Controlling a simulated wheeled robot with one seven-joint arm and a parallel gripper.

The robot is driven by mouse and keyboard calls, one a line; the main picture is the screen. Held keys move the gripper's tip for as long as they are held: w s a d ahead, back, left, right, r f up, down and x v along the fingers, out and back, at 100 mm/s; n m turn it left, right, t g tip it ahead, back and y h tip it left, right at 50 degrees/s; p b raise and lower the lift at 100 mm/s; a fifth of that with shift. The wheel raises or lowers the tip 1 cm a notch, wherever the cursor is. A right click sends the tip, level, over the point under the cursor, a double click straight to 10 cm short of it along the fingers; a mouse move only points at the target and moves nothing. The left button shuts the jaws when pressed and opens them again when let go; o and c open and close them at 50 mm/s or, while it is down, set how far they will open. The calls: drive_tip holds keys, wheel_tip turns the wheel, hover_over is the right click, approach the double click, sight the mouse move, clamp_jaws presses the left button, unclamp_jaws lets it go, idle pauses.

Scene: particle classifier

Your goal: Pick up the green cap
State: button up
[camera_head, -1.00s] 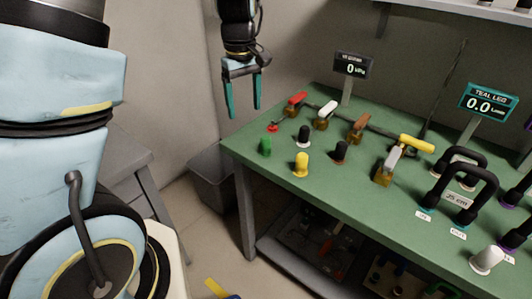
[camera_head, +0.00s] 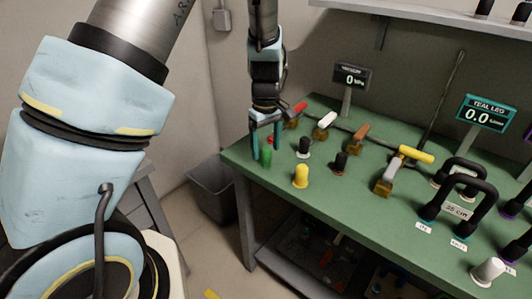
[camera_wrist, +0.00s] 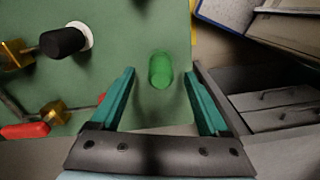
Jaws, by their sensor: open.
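The green cap (camera_head: 265,157) stands at the front left corner of the green-topped bench. In the wrist view the green cap (camera_wrist: 160,71) lies ahead of and between the two teal fingers. My gripper (camera_head: 266,147) is open and empty, pointing down at the bench corner, with its fingers close to the cap in the head view. In the wrist view my gripper (camera_wrist: 163,104) shows a finger on each side, with gaps between them and the cap. I cannot tell its exact height over the cap.
On the green bench (camera_head: 330,205), a black cap (camera_head: 304,147) and a yellow cap (camera_head: 301,176) stand right of the green one. Valves with red (camera_head: 298,109) and white (camera_head: 326,119) handles stand behind. A grey bin (camera_head: 212,190) is on the floor at left.

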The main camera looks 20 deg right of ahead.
drive_tip(key=shift+f, duration=0.95)
clamp_jaws()
